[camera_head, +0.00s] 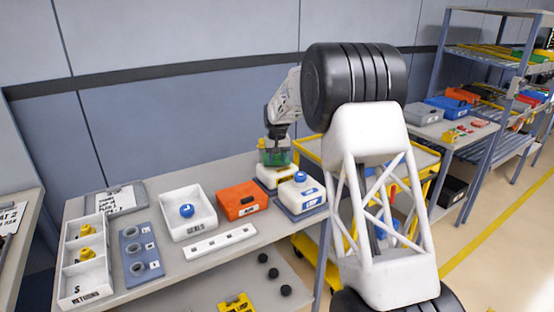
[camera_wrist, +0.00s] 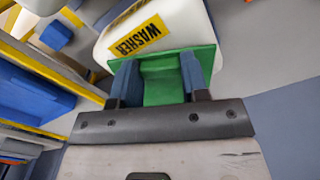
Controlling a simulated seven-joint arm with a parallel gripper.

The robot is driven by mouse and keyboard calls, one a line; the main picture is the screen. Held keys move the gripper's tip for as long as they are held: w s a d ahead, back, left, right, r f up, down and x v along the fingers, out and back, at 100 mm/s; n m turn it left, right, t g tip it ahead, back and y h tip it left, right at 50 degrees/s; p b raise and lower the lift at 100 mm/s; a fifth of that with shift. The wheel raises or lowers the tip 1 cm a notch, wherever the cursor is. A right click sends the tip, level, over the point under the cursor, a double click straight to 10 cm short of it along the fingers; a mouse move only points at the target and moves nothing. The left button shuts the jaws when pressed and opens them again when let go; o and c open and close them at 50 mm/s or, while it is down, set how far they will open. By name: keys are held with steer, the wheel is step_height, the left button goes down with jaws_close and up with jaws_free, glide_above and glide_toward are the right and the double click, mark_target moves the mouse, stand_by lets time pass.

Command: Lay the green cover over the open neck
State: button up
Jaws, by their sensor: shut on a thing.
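My gripper (camera_head: 277,143) is shut on the green cover (camera_head: 275,158), above a white tank (camera_head: 270,180) at the right end of the bench. In the wrist view the green cover (camera_wrist: 163,82) sits between the two blue fingers. The same tank (camera_wrist: 185,25), with a yellow WASHER label, lies just beyond it. The cover and my gripper hide the top of this tank, so I see no open neck there. I cannot tell if the cover touches it. A second white tank (camera_head: 301,194) with a blue cap and blue label stands in front, to the right.
An orange box (camera_head: 238,201) stands left of the tanks. Further left are a white bin (camera_head: 174,224) with a blue cap, a blue-grey holder (camera_head: 140,255) and a divided tray (camera_head: 86,280) with yellow caps. A white strip (camera_head: 220,243) lies in front. A yellow cart (camera_head: 310,160) stands right.

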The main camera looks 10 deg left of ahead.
steer(key=shift+f, duration=0.15)
steer(key=o, duration=0.9)
steer(key=shift+r, duration=0.2)
step_height(320, 180, up, 12)
stand_by(0.4)
stand_by(0.5)
stand_by(0.3)
